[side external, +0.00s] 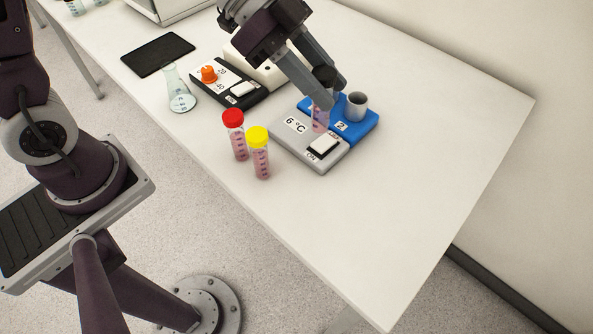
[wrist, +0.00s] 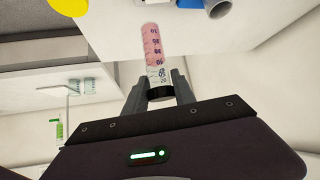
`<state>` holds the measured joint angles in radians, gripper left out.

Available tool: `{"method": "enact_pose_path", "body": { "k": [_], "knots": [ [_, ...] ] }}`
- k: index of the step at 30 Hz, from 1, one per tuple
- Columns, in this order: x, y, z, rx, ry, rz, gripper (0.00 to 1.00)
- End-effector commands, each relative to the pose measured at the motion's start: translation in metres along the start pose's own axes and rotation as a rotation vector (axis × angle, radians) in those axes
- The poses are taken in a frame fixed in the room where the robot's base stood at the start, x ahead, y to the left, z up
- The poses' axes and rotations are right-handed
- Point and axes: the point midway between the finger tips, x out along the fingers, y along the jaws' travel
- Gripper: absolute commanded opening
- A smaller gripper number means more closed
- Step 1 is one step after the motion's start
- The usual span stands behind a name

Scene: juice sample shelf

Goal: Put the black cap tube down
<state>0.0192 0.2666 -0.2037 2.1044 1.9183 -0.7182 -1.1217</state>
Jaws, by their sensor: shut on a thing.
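My gripper (side external: 328,82) is shut on the black cap tube (side external: 320,118), gripping it at the black cap. The tube holds pink liquid and hangs over the grey and blue cooler unit (side external: 288,130), in front of its blue block (side external: 365,126). In the wrist view my gripper (wrist: 160,91) holds the same tube (wrist: 154,52), and its pink lower end shows free of any holder. A grey-white cup-like holder (side external: 357,105) stands on the blue block. The part of the block behind the tube is hidden.
A red cap tube (side external: 235,136) and a yellow cap tube (side external: 258,153) stand left of the cooler. A black and white device with an orange knob (side external: 209,73), a flask (side external: 178,90) and a black tablet (side external: 158,54) are farther left. The table's right side is clear.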

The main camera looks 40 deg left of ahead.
Motion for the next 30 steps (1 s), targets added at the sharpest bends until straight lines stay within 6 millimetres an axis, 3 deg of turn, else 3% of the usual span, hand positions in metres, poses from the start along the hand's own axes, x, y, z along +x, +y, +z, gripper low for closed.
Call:
{"method": "enact_pose_path", "body": {
  "k": [1,3,8,21,30],
  "knots": [
    [0.000,0.024,-0.002,0.050,-0.001,0.056,0.00],
    [-0.001,0.052,-0.003,0.112,0.000,0.126,0.00],
    [-0.002,0.087,0.001,0.187,0.000,0.215,0.00],
    [0.056,0.091,0.068,0.187,0.000,0.227,0.00],
    [0.062,0.090,0.074,0.197,0.000,0.222,0.00]
  ]
}}
